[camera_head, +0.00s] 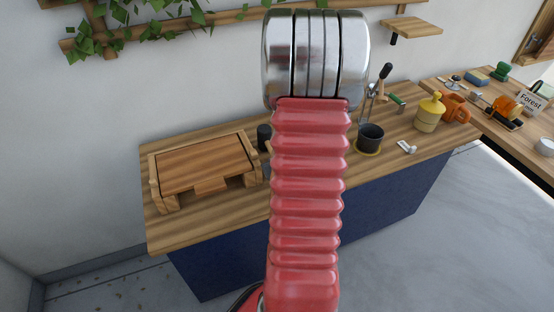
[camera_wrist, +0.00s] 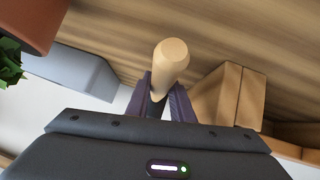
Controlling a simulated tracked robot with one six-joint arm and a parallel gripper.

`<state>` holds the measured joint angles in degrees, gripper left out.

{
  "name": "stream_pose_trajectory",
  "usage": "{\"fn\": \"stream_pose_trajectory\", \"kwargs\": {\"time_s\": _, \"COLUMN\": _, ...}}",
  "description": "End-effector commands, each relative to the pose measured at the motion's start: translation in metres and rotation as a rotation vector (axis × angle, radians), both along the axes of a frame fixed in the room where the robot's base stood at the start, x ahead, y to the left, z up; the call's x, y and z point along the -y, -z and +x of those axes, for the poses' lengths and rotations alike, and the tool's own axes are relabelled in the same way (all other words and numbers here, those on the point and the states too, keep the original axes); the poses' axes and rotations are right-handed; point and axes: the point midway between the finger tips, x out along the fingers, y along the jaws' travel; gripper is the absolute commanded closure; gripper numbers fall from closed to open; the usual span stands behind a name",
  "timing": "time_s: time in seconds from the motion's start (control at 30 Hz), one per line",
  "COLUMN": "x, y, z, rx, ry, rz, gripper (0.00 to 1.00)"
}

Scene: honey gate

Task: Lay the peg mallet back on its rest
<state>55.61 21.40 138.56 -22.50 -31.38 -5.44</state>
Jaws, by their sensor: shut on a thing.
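In the wrist view my gripper (camera_wrist: 160,88) is shut on a pale wooden, round-ended piece, which looks like the handle of the peg mallet (camera_wrist: 172,56). Its end sticks out between the two dark fingers, toward the camera's upper middle. The mallet's head cannot be made out. In the head view my red arm covers the middle of the bench, and neither gripper nor mallet shows there. I cannot identify the mallet's rest for sure in either view.
A wooden box-like stand (camera_head: 205,165) is at the bench's left. Right of my arm are a black pot (camera_head: 370,136), a yellow jar (camera_head: 429,114) and an orange mug (camera_head: 456,107). A wall shelf (camera_head: 411,27) is above. The wrist view shows a wooden block (camera_wrist: 228,95) close on the right and a terracotta pot (camera_wrist: 35,22).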

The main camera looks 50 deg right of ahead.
Motion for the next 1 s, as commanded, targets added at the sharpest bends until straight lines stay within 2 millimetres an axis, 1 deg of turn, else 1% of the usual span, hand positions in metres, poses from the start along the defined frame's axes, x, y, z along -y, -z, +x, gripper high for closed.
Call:
{"fn": "stream_pose_trajectory", "kwargs": {"time_s": 0.5, "x": 0.0005, "y": 0.0049, "z": 0.0007, "rx": 0.003, "ry": -0.001, "rz": -0.003, "gripper": 1.0}}
{"fn": "stream_pose_trajectory", "kwargs": {"time_s": 0.53, "x": 0.0005, "y": 0.0049, "z": 0.0007, "rx": 0.003, "ry": -0.001, "rz": -0.003, "gripper": 0.79}}
{"fn": "stream_pose_trajectory", "kwargs": {"time_s": 0.83, "x": 0.0001, "y": 0.0056, "z": 0.0003, "rx": 0.0, "ry": -0.001, "rz": -0.001, "gripper": 0.57}}
{"fn": "stream_pose_trajectory", "kwargs": {"time_s": 1.0, "x": 0.0, "y": 0.0057, "z": 0.0003, "rx": 0.0, "ry": -0.001, "rz": -0.001, "gripper": 0.57}}
